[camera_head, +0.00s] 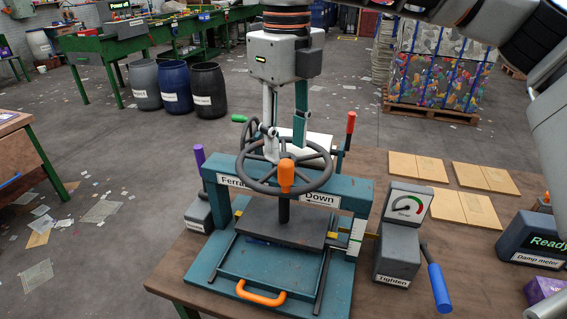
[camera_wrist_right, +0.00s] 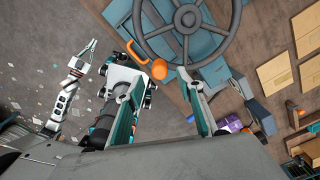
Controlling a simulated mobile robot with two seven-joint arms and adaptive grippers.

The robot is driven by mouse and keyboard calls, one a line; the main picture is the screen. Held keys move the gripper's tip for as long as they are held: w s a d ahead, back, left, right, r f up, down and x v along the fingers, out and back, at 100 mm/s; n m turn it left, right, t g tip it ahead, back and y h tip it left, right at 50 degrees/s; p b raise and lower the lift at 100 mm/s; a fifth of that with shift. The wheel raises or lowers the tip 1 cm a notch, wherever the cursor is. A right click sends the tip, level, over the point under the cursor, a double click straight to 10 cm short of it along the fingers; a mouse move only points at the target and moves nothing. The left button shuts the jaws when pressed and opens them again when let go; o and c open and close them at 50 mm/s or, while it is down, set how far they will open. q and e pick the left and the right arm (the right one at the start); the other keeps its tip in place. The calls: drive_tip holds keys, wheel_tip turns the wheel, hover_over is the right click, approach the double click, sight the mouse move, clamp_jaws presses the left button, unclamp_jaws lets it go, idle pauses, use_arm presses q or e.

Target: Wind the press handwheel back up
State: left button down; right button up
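The press handwheel (camera_head: 318,181) is a dark spoked wheel on top of the teal press. Its orange knob (camera_head: 286,178) stands up on the rim's near side. My right gripper (camera_head: 285,150) comes down from above, fingers apart and empty, over the wheel. In the right wrist view the wheel (camera_wrist_right: 233,20) is at the top, and the knob (camera_wrist_right: 158,69) shows between the open fingertips; I cannot tell whether they touch it. My left gripper (camera_wrist_right: 91,52) shows small at the left of that view, away from the press, its fingers seemingly apart.
An orange tray handle (camera_head: 262,295) is at the press front. A gauge box (camera_head: 408,204) and a blue-handled lever (camera_head: 438,285) stand to the right. Red (camera_head: 350,123) and purple (camera_head: 200,154) handles rise beside the wheel. Cardboard pieces (camera_head: 418,166) lie flat at the right.

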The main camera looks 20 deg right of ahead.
sight(286, 162)
drive_tip(key=shift+f, duration=3.05)
clamp_jaws()
